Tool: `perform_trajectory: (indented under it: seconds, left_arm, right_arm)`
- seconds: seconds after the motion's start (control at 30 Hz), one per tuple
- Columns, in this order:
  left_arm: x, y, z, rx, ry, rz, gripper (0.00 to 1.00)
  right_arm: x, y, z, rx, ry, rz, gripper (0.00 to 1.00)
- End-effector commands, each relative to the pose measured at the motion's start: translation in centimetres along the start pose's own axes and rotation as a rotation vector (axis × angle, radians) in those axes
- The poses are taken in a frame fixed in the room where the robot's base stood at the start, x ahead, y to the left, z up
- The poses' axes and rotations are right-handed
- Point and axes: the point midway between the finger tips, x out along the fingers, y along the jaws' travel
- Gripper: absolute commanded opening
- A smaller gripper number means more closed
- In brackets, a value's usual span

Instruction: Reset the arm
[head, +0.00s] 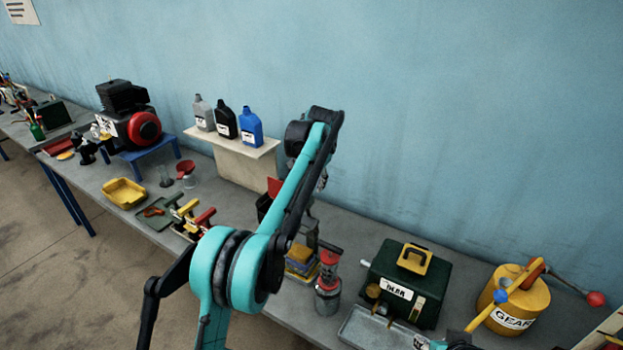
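My teal and black arm rises from the bottom edge, left of centre, and bends over at a high joint near the white shelf. Its far end drops behind its own link, above the middle of the bench. The left gripper is mostly hidden there, and I cannot make out its fingertips or anything held. A small teal and black part of my other arm shows at the bottom edge, right of centre. No right fingers can be made out. A clear jar with a red funnel-like top (328,283) stands upright on the grey bench (350,240), right of the arm.
A green box (408,283) and a yellow gear oil can (513,301) stand at right, with a metal tray (376,331) in front. Several oil bottles (226,121) stand on the white shelf (240,150). An engine (125,115) and a yellow tub (124,193) are at left.

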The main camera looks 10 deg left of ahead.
Motion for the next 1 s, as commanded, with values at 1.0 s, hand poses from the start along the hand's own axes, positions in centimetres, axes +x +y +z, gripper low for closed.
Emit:
perform_trajectory:
  seconds: [1.0]
  left_arm:
    - [2.6,15.1,35.8,-0.391,0.282,0.069,0.54]
  right_arm:
    - [10.7,0.0,7.6,0.000,0.000,0.000,0.40]
